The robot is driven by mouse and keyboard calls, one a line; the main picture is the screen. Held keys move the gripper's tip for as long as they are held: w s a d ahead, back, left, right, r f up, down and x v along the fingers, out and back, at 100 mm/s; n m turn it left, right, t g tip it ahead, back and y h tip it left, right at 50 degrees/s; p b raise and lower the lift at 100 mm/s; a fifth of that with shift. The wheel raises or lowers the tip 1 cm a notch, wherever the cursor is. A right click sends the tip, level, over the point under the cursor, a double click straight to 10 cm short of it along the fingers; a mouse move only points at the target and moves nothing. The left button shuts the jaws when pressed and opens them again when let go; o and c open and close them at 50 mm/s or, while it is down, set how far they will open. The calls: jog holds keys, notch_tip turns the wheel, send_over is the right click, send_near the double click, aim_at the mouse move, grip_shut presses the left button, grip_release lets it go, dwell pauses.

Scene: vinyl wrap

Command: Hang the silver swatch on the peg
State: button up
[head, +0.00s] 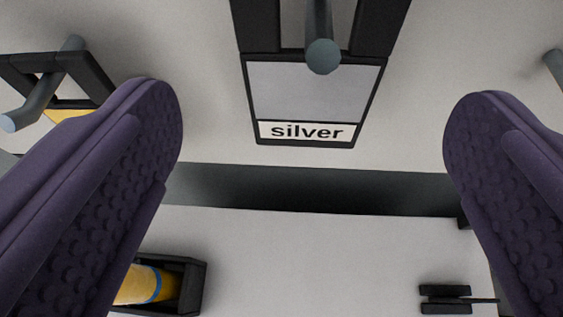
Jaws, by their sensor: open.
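The silver swatch (312,92) is a black-framed card with a grey panel and a white label reading "silver". It is at the top middle of the head view, against the pale wall. A grey peg (322,55) points toward me within the opening at the swatch's top, and the swatch appears to hang on it. The top edge of the swatch is out of the picture. My gripper (316,108) is open, with one purple finger on each side of the swatch. Neither finger touches it, and nothing is held.
At the left, another peg (42,88) carries a black-framed yellow swatch (72,113), partly behind my left finger. A bare-looking peg end (554,66) shows at the right edge. Below are a dark strip (320,190), a black box (192,285) with a yellow roll, and a small black item (445,299).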

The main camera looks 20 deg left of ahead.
jog(key=shift+x, duration=2.4)
jog(key=shift+r, duration=0.1)
jog(key=c, duration=1.1)
jog(key=shift+r, duration=0.2)
jog(key=shift+r+p, duration=0.35)
jog(key=shift+p, duration=0.05)
jog(key=shift+s, duration=0.1)
jog(key=shift+s+d+r+b, duration=0.15)
jog(key=shift+s+d, duration=0.1)
jog(key=shift+s, duration=0.7)
jog(key=shift+s+d+f+b, duration=0.1)
jog(key=shift+s+d, duration=0.15)
jog(key=shift+s, duration=0.7)
jog(key=shift+s+d+r+b, duration=0.15)
jog(key=shift+s+d, duration=0.15)
jog(key=shift+s, duration=0.65)
jog(key=shift+f, duration=0.1)
